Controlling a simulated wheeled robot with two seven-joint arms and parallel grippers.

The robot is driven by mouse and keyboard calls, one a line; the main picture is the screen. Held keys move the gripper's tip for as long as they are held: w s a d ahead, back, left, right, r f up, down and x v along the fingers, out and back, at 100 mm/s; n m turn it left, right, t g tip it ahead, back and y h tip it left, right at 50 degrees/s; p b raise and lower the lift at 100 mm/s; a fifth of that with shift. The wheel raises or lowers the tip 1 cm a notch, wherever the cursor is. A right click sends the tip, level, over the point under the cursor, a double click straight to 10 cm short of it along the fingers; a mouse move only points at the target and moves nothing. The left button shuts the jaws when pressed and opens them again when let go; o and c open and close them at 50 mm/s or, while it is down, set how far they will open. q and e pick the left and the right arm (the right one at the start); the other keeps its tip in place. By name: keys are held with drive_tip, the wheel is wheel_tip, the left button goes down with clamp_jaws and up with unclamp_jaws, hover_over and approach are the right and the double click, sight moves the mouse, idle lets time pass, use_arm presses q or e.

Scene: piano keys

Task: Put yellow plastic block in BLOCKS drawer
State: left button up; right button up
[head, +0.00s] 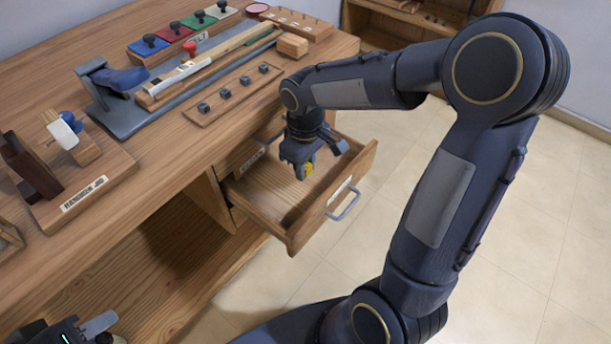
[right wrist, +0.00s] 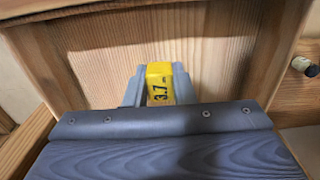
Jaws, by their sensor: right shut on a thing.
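The yellow plastic block (head: 309,169) is held between the fingers of my right gripper (head: 306,168), over the open drawer (head: 265,194). In the right wrist view the block (right wrist: 160,82) shows dark printing like "3.7", with a grey finger on each side. Wooden drawer surfaces lie behind it; I cannot tell how far the block is above the drawer floor. The drawer front has a white label (head: 339,190), too small to read, and a grey handle (head: 345,205). My left gripper (head: 92,328) is partly in view at the lower left, its opening unclear.
The wooden workbench (head: 190,140) holds a wooden jig (head: 75,180), a grey clamp-like fixture (head: 115,85), a piano key part on a rail, coloured pads with knobs and a small wooden block stack (head: 292,45). The tiled floor (head: 500,270) to the right is clear.

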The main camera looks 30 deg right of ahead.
sight(306, 184)
drive_tip(key=shift+w+d+f, duration=0.15)
drive_tip(key=shift+f, duration=0.2)
drive_tip(key=shift+w+d+f+b, duration=0.15)
drive_tip(key=shift+f+b, duration=0.6)
drive_tip(key=shift+f, duration=0.9)
drive_tip(key=shift+f, duration=0.1)
drive_tip(key=o, duration=1)
